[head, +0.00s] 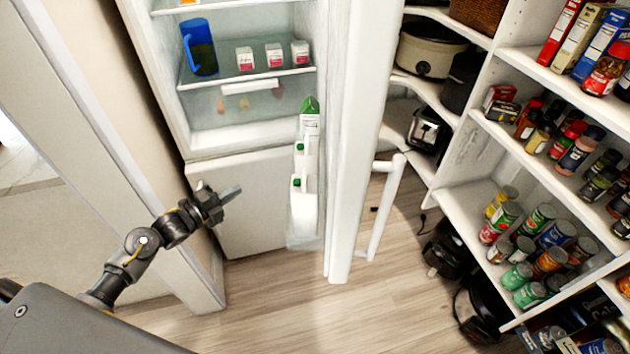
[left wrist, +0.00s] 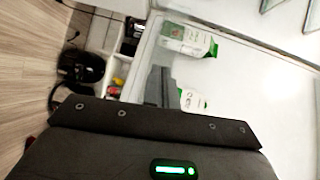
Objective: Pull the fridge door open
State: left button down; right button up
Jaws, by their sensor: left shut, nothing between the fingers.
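The white fridge (head: 190,130) stands open, with its lit shelves showing. The fridge door (head: 352,120) is swung out to the right, seen nearly edge-on, apart from the fridge body. Its long white handle (head: 384,205) is on the door's far side, facing the pantry shelves. My left gripper (head: 232,192) is shut and empty in front of the white lower front, left of the door's inner side and not touching the handle. The left wrist view shows its fingers (left wrist: 159,88) with the door's inner side (left wrist: 240,75) beyond. My right gripper is not in view.
Cartons with green tops (head: 309,118) stand in the door's inner racks. A blue pitcher (head: 200,48) is on a fridge shelf. Pantry shelving (head: 462,205) with cans and jars fills the right. A wall edge (head: 195,260) is close on the left. Wooden floor (head: 300,310) is clear in front.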

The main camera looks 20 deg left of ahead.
pick_arm(q)
jog(key=d+r+m+h, duration=0.35)
jog(key=r+m, duration=0.35)
jog(key=r, duration=0.5)
jog(key=s+d+r+m+g+h+b, duration=0.2)
jog(key=s+d+r+m+g+h, duration=0.4)
jog(key=r+m, duration=0.65)
jog(key=m+g+h, duration=0.1)
jog(key=m+g, duration=0.4)
jog(key=m, duration=0.4)
send_near(336, 174)
jog(key=p+x, duration=0.3)
jog(key=p, duration=0.1)
jog(key=f+p+x, duration=0.1)
jog(key=p+x, duration=0.1)
jog(key=p, duration=0.1)
jog(key=shift+w+d, duration=0.25)
jog(key=shift+w, duration=0.2)
jog(key=shift+w+d+f+p, duration=0.2)
jog(key=shift+d+p, duration=0.1)
jog(key=shift+d, duration=0.25)
jog(key=shift+d, duration=0.1)
